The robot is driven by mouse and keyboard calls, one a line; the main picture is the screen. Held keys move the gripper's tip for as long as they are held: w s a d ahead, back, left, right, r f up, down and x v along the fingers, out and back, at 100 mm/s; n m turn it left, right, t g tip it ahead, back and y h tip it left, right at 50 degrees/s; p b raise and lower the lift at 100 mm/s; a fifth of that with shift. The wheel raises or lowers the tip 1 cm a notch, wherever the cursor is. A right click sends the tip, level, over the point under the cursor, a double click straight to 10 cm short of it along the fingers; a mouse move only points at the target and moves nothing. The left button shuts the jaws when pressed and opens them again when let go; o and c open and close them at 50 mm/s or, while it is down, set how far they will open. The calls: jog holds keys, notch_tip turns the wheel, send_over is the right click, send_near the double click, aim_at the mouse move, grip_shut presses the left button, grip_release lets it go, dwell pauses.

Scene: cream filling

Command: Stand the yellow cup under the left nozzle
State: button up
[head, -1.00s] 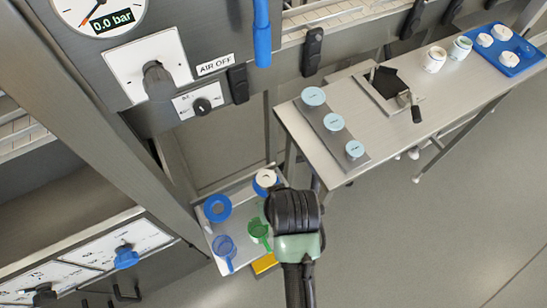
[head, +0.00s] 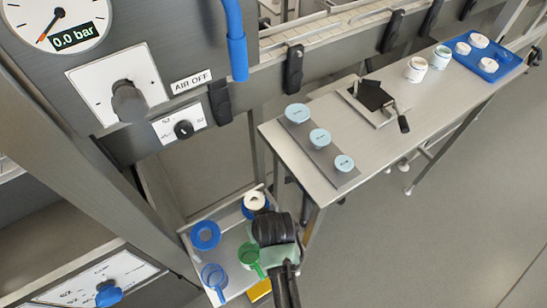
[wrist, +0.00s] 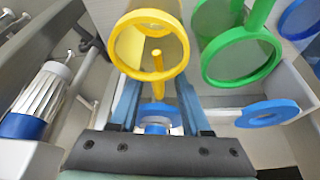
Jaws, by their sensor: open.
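The yellow cup (wrist: 178,55) is at the top middle of the wrist view, its round rim facing the camera and its handle standing between my fingers. My gripper (wrist: 157,88) is open, with one blue finger on each side of the handle; I see no clear contact. In the head view only a yellow piece of the cup (head: 259,291) shows at the tray's front edge, and my dark wrist hides the fingertips. The left nozzle cannot be made out in either view.
A green cup (wrist: 241,55) stands close right of the yellow one. The tray (head: 229,233) also holds a blue cup (head: 214,279), a blue ring (head: 205,235) and a white-centred ring (head: 255,202). A ribbed metal cylinder (wrist: 45,92) is left. A steel table (head: 385,140) stands right.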

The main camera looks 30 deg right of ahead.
grip_shut()
dwell(1.4)
